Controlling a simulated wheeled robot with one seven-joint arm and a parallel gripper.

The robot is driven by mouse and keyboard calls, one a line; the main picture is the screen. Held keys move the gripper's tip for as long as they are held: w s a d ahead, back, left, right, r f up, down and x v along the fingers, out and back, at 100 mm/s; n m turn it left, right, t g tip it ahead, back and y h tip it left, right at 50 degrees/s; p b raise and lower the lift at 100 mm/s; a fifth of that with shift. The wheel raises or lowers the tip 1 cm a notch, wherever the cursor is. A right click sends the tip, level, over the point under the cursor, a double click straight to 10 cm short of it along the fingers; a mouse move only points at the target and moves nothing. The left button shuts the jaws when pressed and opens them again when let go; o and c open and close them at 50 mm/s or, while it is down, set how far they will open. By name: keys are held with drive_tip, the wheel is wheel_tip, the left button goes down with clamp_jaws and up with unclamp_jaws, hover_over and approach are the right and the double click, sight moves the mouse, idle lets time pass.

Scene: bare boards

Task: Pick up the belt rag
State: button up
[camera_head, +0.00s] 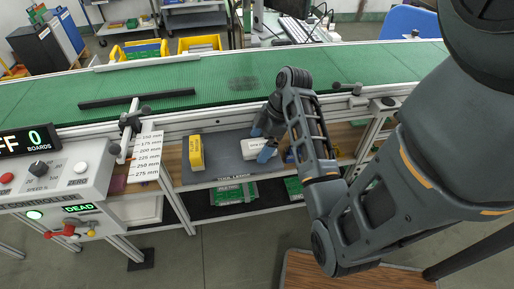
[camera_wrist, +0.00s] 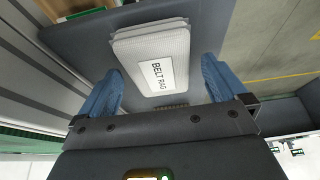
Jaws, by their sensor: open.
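The belt rag (camera_wrist: 152,42) is a white folded cloth with a "BELT RAG" label. In the wrist view it lies on a dark grey shelf (camera_wrist: 85,42) between the two blue fingertips of my gripper (camera_wrist: 158,85). The fingers are apart, with a gap on either side of the rag. In the head view the rag (camera_head: 254,147) lies on the shelf (camera_head: 222,146) below the conveyor. My gripper (camera_head: 264,142) is at the rag there, and the arm hides part of that area.
A yellow box (camera_head: 196,152) stands on the shelf left of the rag. The green conveyor (camera_head: 215,82) runs behind, with a metal rail along its front. A controller box (camera_head: 60,180) is at left. Green items (camera_head: 235,192) lie on a lower shelf.

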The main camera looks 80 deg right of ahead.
drive_tip(key=shift+f, duration=0.25)
idle(0.4)
drive_tip(key=shift+c, duration=0.4)
drive_tip(key=c, duration=1.1)
drive_tip(key=shift+o, duration=0.2)
drive_tip(key=shift+r, duration=0.3)
